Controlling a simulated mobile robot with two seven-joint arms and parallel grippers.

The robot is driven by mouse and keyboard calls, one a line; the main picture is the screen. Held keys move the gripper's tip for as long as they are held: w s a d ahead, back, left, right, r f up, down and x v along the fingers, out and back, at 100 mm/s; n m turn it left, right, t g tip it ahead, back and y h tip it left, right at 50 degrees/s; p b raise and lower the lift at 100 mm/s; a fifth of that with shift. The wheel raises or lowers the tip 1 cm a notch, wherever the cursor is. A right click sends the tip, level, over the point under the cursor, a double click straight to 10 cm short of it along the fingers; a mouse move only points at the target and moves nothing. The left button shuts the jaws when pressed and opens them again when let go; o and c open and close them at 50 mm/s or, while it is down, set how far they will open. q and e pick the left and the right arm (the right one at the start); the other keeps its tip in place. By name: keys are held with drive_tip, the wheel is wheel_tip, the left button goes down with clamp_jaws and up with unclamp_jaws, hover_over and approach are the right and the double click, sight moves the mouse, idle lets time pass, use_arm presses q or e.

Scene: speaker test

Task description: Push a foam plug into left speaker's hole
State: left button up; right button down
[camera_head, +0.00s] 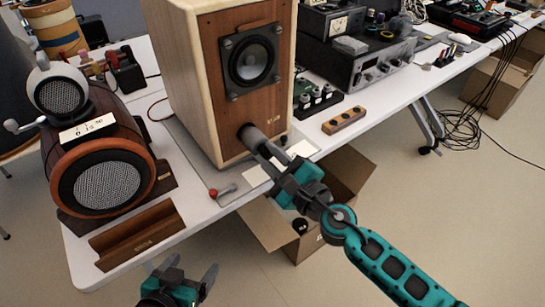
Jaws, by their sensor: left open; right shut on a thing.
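A tall wooden box speaker (211,60) with a black-framed driver stands upright on the white table. A dark grey foam plug (251,137) is at the lower front of this speaker, where it covers the spot behind it. I cannot tell how far it sits in a hole. My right gripper (264,152) is shut on the plug's near end, in front of the speaker. My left gripper (188,272) is open and empty, low at the bottom of the view, in front of the table edge and apart from the speaker.
A round-fronted speaker (107,186) and a wooden tray (138,237) stand at the left. A red-tipped small item (222,191) lies near the table edge. A wooden block with holes (344,120) lies right of the speaker. An open carton (345,172) is below the table.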

drive_tip(key=shift+x, duration=1.35)
idle(0.4)
drive_tip(key=shift+x, duration=1.05)
idle(0.4)
drive_tip(key=c, duration=0.9)
unclamp_jaws()
drive_tip(key=shift+o, duration=0.2)
